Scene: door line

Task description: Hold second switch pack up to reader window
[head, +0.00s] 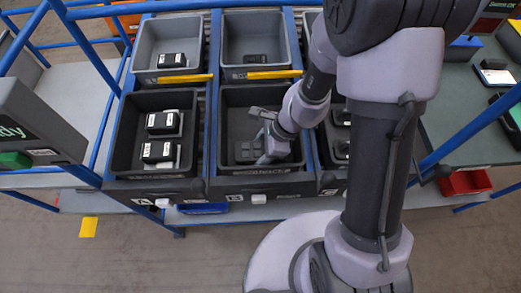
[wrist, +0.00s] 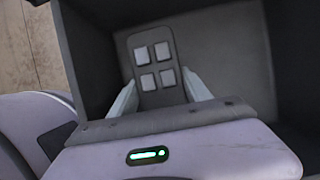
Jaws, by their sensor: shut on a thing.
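My gripper (wrist: 157,95) is shut on a switch pack (wrist: 153,67), a dark flat plate with light square buttons, seen between the two pale fingers in the wrist view. In the head view my gripper (head: 264,138) is down inside the front middle black bin (head: 226,178). A dark pack shape (head: 247,151) shows beside the fingers there; I cannot tell if it is the held one. A dark screen with green letters ending in "dy" (head: 10,128) stands at the left edge, with a green patch (head: 15,160) below. I cannot make out which part is the reader window.
The front left black bin (head: 118,150) holds two dark boxes with white labels (head: 160,151). Grey bins (head: 143,45) stand behind, with yellow strips (head: 186,78) on their front edges. Blue rails (head: 96,45) rise between the bins and the screen. A red tray (head: 465,182) is at right.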

